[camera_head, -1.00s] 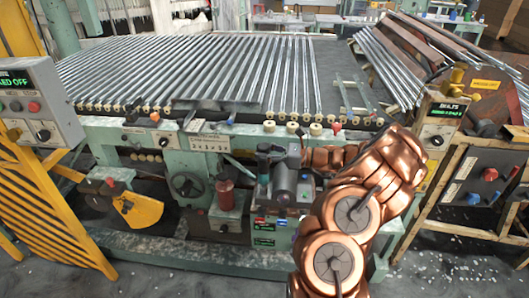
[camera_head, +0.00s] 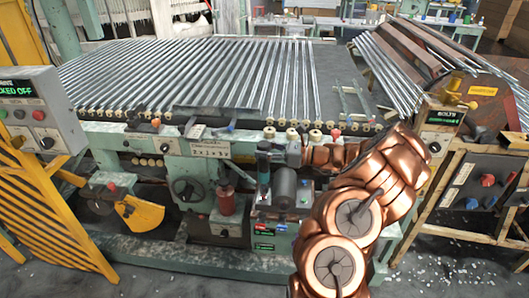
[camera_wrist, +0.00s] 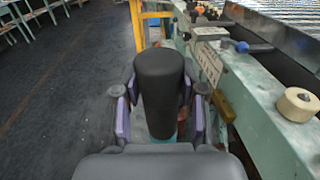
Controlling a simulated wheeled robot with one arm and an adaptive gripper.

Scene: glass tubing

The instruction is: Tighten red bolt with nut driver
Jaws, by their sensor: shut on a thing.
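My gripper (camera_head: 268,163) is shut on a tool with a dark handle and a teal lower part, which appears to be the nut driver (camera_head: 264,149). It is upright in front of the table's front rail. In the wrist view the black handle (camera_wrist: 158,75) stands between the purple-sided fingers of my gripper (camera_wrist: 160,103), and its lower end is mostly hidden. A small red-headed piece (camera_head: 335,132) on the front rail, right of my gripper, may be the red bolt; I cannot tell for sure.
A green machine table (camera_head: 120,135) carries glass tubes (camera_head: 200,75). A grey cylinder (camera_head: 285,187) and a red bottle (camera_head: 225,197) sit below its front edge. Pale rollers line the rail; one roller (camera_wrist: 298,104) is close in the wrist view. Dark floor (camera_wrist: 60,100) is open at left.

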